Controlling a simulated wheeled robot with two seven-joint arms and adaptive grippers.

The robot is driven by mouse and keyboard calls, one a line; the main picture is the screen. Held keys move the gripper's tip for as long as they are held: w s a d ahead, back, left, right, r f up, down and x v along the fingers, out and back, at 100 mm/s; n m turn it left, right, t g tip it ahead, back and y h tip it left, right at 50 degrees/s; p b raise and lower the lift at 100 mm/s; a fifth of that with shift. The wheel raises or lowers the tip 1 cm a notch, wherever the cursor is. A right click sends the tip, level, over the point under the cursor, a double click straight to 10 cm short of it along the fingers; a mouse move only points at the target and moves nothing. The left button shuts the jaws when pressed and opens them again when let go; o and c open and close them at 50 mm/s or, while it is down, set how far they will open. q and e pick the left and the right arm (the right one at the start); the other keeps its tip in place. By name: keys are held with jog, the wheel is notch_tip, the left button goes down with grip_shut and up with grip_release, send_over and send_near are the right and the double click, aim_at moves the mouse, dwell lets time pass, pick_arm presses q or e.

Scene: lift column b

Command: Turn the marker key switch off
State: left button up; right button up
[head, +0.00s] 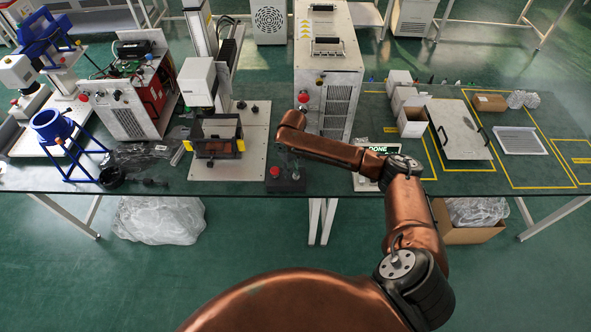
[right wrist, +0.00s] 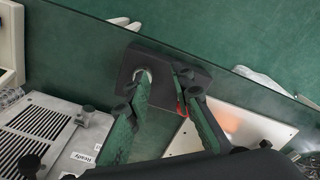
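A small dark control box (head: 288,185) with a red button (head: 274,171) sits at the front edge of the bench, below the middle of the head view. The dark box also shows in the right wrist view (right wrist: 163,62). A round silver fitting (right wrist: 143,74) on it, perhaps the key switch, is partly covered by one finger. My right gripper (head: 287,158) reaches down over the box; in the right wrist view (right wrist: 163,82) its two fingers are apart with nothing between them. Contact with the box cannot be told. A red part shows beside the other finger. My left gripper is not in view.
A tall grey cabinet (head: 328,60) with a red knob stands behind the box. The marking machine (head: 198,82) stands on a plate to the left. A small screen (head: 378,151) reading "DONE" is to the right.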

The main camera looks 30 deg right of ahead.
jog(key=shift+m, duration=0.6)
jog(key=w+d+r, duration=0.1)
jog(key=r, duration=0.1)
jog(key=w+d+r, duration=0.1)
jog(key=d, duration=0.1)
jog(key=shift+w+d+r, duration=0.2)
jog(key=shift+r, duration=0.15)
notch_tip(320, 180, down, 7)
jog(key=shift+f, duration=0.2)
jog(key=shift+c, duration=0.2)
grip_shut()
